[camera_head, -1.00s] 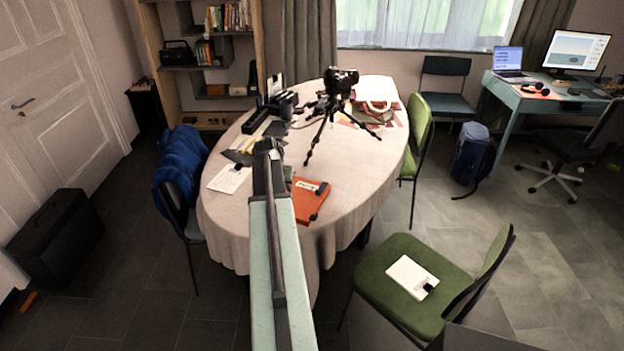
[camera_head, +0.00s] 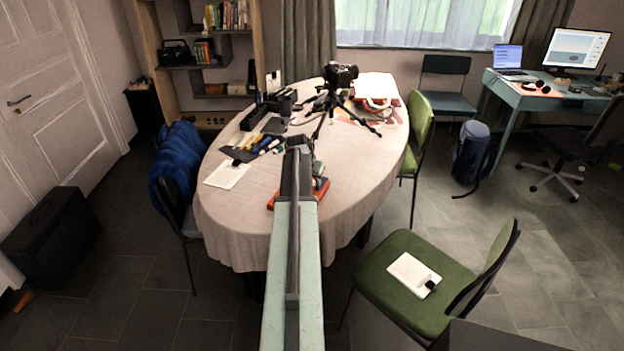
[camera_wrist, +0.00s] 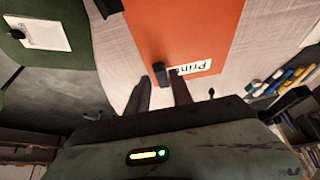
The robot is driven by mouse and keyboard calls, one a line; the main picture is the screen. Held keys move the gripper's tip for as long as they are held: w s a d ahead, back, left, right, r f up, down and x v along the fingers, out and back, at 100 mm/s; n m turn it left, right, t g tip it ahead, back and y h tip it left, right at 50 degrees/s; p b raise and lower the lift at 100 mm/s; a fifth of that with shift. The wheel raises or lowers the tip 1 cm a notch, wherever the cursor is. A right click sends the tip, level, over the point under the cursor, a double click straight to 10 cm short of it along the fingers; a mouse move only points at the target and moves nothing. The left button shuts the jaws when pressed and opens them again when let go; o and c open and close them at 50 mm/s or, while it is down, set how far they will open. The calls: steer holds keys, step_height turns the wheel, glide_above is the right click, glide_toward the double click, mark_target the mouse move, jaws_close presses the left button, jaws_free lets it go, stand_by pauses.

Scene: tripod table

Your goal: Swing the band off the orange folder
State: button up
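The orange folder (camera_wrist: 190,35) lies on the table and fills the upper middle of the wrist view, with a white label reading "Print". In the head view my arm covers most of it, and an orange part (camera_head: 321,189) shows to the right. A small dark upright tab (camera_wrist: 161,74) stands by the label. A second dark piece (camera_wrist: 108,7) sits at the folder's left edge. I cannot tell which belongs to the band. My gripper (camera_wrist: 160,88) is open, its two dark fingers apart near the tab; contact is unclear.
The round table's cloth (camera_head: 235,215) is bare at the front left. A camera on a tripod (camera_head: 338,90) stands behind the folder. Pens (camera_head: 262,143) and a white sheet (camera_head: 228,174) lie to the left. A green chair (camera_head: 420,280) stands at the front right.

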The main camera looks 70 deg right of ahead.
mark_target(316, 187)
steer(key=shift+b+x, duration=1.65)
steer(key=shift+x, duration=0.7)
steer(key=c, duration=0.4)
